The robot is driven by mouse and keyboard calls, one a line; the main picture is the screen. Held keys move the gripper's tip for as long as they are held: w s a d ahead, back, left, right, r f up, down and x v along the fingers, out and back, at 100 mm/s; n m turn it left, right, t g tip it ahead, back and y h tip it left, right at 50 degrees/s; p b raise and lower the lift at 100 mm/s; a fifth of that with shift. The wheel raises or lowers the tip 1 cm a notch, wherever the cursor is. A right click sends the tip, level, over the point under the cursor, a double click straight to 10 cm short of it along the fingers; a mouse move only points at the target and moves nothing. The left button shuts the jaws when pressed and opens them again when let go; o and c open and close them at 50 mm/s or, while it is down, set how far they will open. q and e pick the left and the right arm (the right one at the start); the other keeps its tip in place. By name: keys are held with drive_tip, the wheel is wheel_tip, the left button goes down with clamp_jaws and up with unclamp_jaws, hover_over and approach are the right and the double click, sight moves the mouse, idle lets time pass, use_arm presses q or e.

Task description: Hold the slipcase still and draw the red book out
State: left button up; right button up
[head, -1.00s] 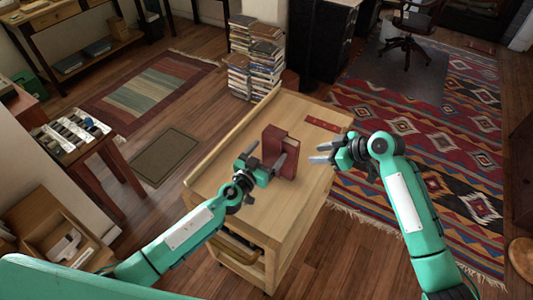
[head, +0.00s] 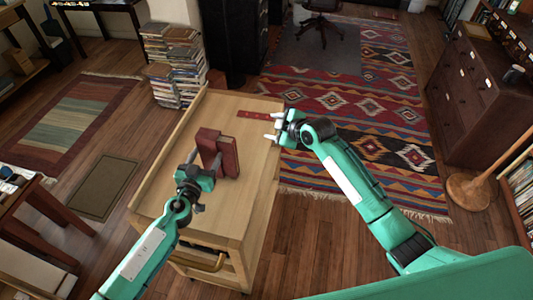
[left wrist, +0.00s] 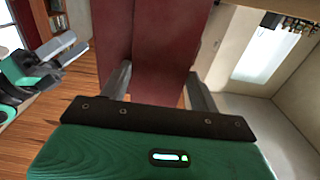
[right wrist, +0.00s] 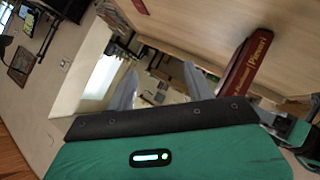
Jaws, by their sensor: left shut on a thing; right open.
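The red book and its dark red slipcase (head: 208,147) stand upright together on the wooden cart top. A second red block (head: 229,157) sits against it on the right; I cannot tell surely which part is book. In the right wrist view a red spine with gold lettering (right wrist: 250,62) faces my right gripper. My left gripper (head: 204,163) is shut on the slipcase, its fingers on either side of it; red faces show between them in the left wrist view (left wrist: 162,50). My right gripper (head: 272,128) is open and empty, right of the book near the cart's right edge.
A flat red strip (head: 258,114) lies near the cart's far right corner. The cart top (head: 180,200) is otherwise clear, with a raised rim on its left. Stacked books (head: 172,65) stand on the floor behind it. A wooden cabinet (head: 478,85) is at the right.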

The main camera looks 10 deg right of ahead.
drive_tip(key=w+d+r+n+t+y, duration=0.25)
drive_tip(key=r+n+t, duration=0.35)
drive_tip(key=n, duration=0.7)
drive_tip(key=n+g+y, duration=0.8)
drive_tip(key=n+g, duration=0.1)
drive_tip(key=n, duration=1.2)
approach(235, 147)
drive_tip(key=shift+t, duration=0.3)
drive_tip(key=x, duration=1.1)
drive_tip(key=shift+s+a, duration=0.2)
drive_tip(key=shift+a, duration=0.05)
drive_tip(key=shift+c, duration=0.4)
clamp_jaws()
